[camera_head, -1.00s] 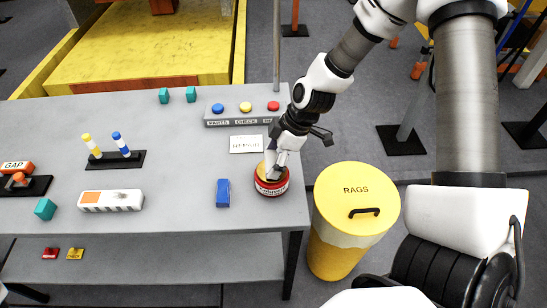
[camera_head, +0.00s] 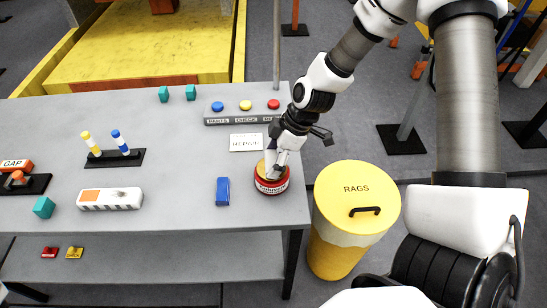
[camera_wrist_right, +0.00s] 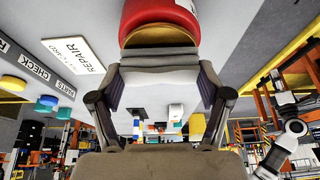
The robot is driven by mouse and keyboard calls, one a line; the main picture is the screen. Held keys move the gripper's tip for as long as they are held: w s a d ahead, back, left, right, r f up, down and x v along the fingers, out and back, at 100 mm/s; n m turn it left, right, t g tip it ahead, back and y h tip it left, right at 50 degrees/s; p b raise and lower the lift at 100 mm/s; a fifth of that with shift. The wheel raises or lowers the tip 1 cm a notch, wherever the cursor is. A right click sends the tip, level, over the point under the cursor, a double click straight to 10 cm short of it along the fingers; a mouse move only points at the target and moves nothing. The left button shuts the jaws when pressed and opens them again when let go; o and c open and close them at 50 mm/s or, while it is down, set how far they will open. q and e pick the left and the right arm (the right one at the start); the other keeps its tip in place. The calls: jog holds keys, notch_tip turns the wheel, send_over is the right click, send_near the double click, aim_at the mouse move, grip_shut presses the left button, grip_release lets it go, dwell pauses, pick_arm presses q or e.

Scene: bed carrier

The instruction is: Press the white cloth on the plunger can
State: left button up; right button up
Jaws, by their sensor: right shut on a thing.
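The red plunger can (camera_head: 271,187) stands upright near the right end of the grey bench, with a brass-coloured top. My right gripper (camera_head: 281,158) points down at the can's top and is shut on the white cloth (camera_head: 279,170). In the right wrist view the cloth (camera_wrist_right: 158,77) looks greyish and folded between the fingertips. It lies right at the brass top (camera_wrist_right: 160,38) of the red can (camera_wrist_right: 158,14); the gripper partly hides this contact. I cannot tell how far the top is pressed down.
A blue block (camera_head: 222,191) lies just left of the can. A REPAIR card (camera_head: 246,142) and a button panel (camera_head: 240,120) lie behind it. A yellow RAGS bin (camera_head: 335,235) stands on the floor right of the bench. The bench middle is clear.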

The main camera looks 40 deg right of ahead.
jog(key=shift+s+f+b, duration=0.1)
jog(key=shift+f+b, duration=0.15)
jog(key=shift+b, duration=0.05)
dwell(1.1)
notch_tip(320, 180, up, 7)
jog(key=p, duration=0.6)
jog(key=shift+r, duration=0.1)
dwell(0.3)
